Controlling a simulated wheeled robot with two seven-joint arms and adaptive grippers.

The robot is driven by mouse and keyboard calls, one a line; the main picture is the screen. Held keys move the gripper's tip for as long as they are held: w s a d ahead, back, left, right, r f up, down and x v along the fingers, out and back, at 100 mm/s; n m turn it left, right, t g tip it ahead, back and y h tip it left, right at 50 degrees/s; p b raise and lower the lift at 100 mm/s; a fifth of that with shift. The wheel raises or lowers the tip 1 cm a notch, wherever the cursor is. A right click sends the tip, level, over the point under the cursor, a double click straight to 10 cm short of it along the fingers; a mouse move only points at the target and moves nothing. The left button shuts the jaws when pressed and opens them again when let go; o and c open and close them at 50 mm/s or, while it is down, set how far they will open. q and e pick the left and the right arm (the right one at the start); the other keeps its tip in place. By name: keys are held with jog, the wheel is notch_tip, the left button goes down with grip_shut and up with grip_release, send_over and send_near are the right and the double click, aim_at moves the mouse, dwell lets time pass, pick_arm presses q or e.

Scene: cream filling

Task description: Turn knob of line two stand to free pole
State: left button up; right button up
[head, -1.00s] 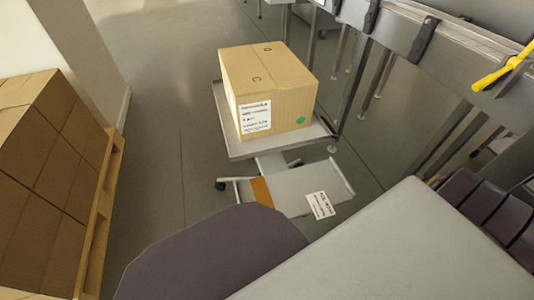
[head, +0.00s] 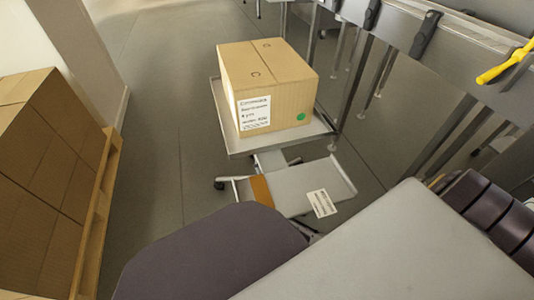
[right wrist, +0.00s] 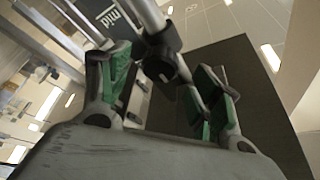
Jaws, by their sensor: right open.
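In the right wrist view, a black knob (right wrist: 162,66) sits on a dark clamp around a slim grey pole (right wrist: 150,16), which I take to be the line two stand's. My right gripper (right wrist: 160,82) is open, with its green-padded fingers on either side of the knob. Whether either pad touches the knob I cannot tell. The knob, the pole and the right gripper's fingers do not show in the head view. My left gripper is not in view.
A cardboard box (head: 268,88) rests on a metal platform (head: 245,143) ahead. A wheeled base with a pale panel (head: 300,190) is below it. Stacked cartons (head: 45,150) stand on a wooden pallet (head: 98,215) at left. A steel frame (head: 455,45) with a yellow handle (head: 506,62) runs along the right.

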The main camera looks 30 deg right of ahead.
jog(key=shift+b+x, duration=0.65)
jog(key=shift+x, duration=1.9)
jog(key=c, duration=1.1)
jog(key=shift+o, duration=0.2)
